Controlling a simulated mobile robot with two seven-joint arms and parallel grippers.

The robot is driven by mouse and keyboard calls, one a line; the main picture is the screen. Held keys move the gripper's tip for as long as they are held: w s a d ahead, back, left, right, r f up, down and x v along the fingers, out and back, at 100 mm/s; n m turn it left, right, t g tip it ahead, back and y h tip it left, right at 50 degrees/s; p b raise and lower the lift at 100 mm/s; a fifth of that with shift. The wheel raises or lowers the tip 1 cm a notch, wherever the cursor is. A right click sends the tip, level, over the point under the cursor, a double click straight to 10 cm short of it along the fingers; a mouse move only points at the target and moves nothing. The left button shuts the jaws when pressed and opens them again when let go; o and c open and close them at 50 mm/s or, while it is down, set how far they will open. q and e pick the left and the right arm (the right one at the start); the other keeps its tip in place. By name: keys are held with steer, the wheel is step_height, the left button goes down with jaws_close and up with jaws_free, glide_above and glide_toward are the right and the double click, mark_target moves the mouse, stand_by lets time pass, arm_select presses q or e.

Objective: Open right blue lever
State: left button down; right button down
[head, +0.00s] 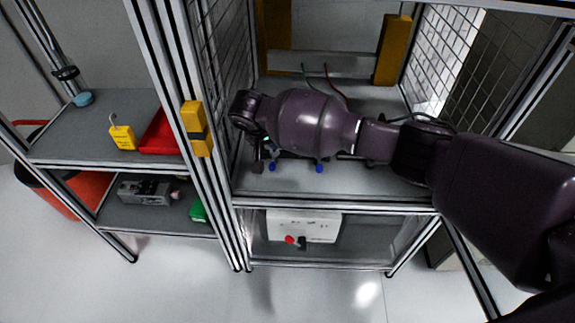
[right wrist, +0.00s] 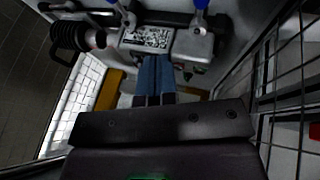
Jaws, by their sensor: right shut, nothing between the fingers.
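Two blue levers show in the head view at the front of a mostly hidden device on the cage shelf, a right one (head: 319,168) and a left one (head: 272,167). My right arm covers most of the device. In the right wrist view two blue lever ends show at the top edge, one at left (right wrist: 112,3) and one at right (right wrist: 201,4), on pale metal mounts of the grey device (right wrist: 190,47). My right gripper (right wrist: 154,62) is shut and empty, its blue-grey fingertips close to the device body between the two mounts. My left gripper is not in view.
Wire mesh (head: 212,45) and metal posts enclose the shelf (head: 365,184). Yellow posts (head: 393,48) stand behind. A white box with a red knob (head: 318,227) sits below. The left side shelf holds a yellow padlock (head: 123,138) and a red tray (head: 160,135).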

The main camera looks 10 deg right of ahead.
steer(key=m, duration=0.1)
steer(key=s+d+m+g+h, duration=0.1)
steer(key=shift+s+d+r+m, duration=0.15)
steer(key=shift+d+m, duration=0.05)
steer(key=shift+m, duration=0.2)
steer(key=b, duration=0.3)
glide_toward(319, 161)
step_height(319, 161, down, 4)
steer(key=a, duration=0.3)
steer(key=d, duration=0.1)
steer(key=d+f, duration=0.1)
steer(key=d, duration=0.1)
steer(key=shift+s+f, duration=0.1)
steer(key=shift+s, duration=0.05)
steer(key=shift+s+d+f+b, duration=0.25)
steer(key=shift+d+b, duration=0.05)
steer(key=shift+d, duration=0.2)
